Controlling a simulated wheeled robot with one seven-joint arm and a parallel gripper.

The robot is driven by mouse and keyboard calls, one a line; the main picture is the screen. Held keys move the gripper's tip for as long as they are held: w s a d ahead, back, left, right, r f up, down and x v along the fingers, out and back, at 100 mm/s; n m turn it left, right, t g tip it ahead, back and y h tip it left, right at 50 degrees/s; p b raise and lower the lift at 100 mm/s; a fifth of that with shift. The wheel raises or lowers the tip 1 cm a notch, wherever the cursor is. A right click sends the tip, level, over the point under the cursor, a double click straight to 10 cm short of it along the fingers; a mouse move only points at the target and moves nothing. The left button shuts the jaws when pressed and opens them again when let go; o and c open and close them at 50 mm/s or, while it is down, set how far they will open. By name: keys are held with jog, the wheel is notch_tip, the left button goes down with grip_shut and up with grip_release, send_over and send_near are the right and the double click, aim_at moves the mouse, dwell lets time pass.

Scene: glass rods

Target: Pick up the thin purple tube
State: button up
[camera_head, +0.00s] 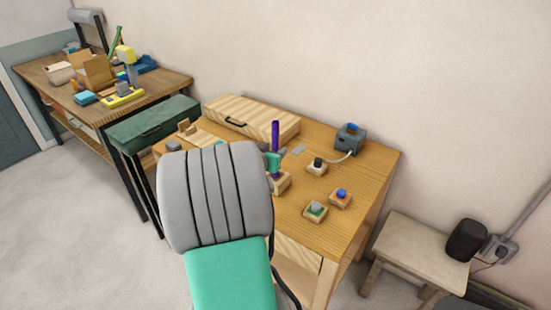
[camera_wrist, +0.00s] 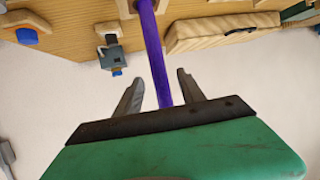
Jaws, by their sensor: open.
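The thin purple tube (camera_head: 275,134) stands upright at the wooden block (camera_head: 284,183) on the table, and its middle is partly covered by a green and grey part. In the wrist view the tube (camera_wrist: 152,45) runs from the top edge down between my fingers, and one end is hidden behind the green gripper body. My gripper (camera_wrist: 160,77) is open, with one grey finger on each side of the tube. A gap shows between the tube and each finger. I cannot tell how far along the tube the fingers sit.
Small wooden blocks with blue (camera_head: 341,195), green-grey (camera_head: 316,209) and black (camera_head: 317,167) tops stand right of the tube. A grey-blue device (camera_head: 350,138) and a wooden case (camera_head: 252,117) are at the back. A stool (camera_head: 416,245) stands to the right.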

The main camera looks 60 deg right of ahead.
jog(key=p+x, duration=0.1)
jog(key=x, duration=0.4)
jog(key=shift+d+p, duration=0.1)
jog(key=shift+p, duration=0.2)
jog(key=shift+c, duration=0.4)
grip_shut()
